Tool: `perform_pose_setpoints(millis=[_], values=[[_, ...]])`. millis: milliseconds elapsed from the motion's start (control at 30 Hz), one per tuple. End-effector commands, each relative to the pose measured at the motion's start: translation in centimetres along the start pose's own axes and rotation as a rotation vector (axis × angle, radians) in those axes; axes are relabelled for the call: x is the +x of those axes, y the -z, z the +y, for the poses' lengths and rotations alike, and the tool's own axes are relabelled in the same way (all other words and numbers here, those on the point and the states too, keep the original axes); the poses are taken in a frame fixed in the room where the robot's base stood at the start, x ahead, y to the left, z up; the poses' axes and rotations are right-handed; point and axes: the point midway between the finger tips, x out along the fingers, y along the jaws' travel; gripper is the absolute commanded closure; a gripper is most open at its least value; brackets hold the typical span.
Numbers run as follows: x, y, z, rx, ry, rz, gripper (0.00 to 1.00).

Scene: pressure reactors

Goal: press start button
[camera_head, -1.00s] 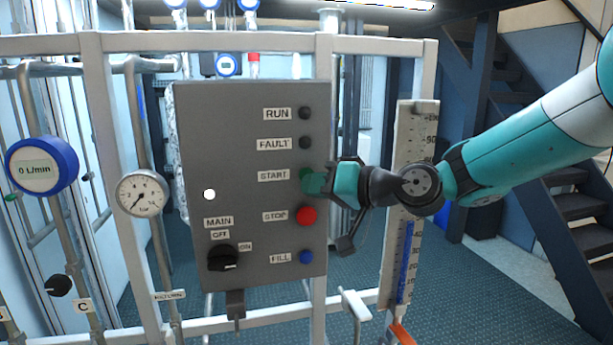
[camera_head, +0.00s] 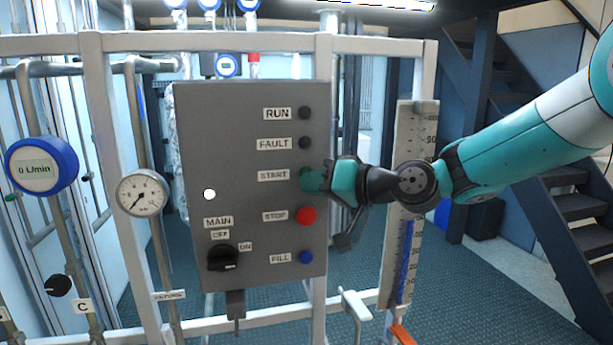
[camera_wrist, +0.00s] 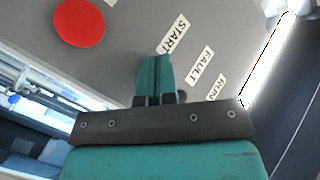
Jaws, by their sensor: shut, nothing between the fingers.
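The grey control panel (camera_head: 262,95) faces me, with START written on a label (camera_head: 273,176). The green start button (camera_head: 304,174) sits right of that label and is mostly covered by my fingertips. My gripper (camera_head: 314,181) is shut and empty, with its tips at the button; I cannot tell whether they touch or press it. In the wrist view my shut teal fingers (camera_wrist: 155,75) point at the panel beside the START label (camera_wrist: 173,34), and the button is hidden behind them.
The red STOP button (camera_head: 306,215) is just below my gripper, and the blue FILL button (camera_head: 306,257) is lower. Dark RUN (camera_head: 304,113) and FAULT (camera_head: 305,143) lamps are above. The MAIN knob (camera_head: 223,257) is lower left. A scaled column (camera_head: 412,150) stands behind my wrist.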

Motion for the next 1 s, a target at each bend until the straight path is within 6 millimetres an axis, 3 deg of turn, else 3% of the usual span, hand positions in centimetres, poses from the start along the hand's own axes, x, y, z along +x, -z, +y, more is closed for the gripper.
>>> perform_pose_setpoints(millis=[1000], values=[[0.62,0.45,0.44,0.0,0.0,0.0,1.0]])
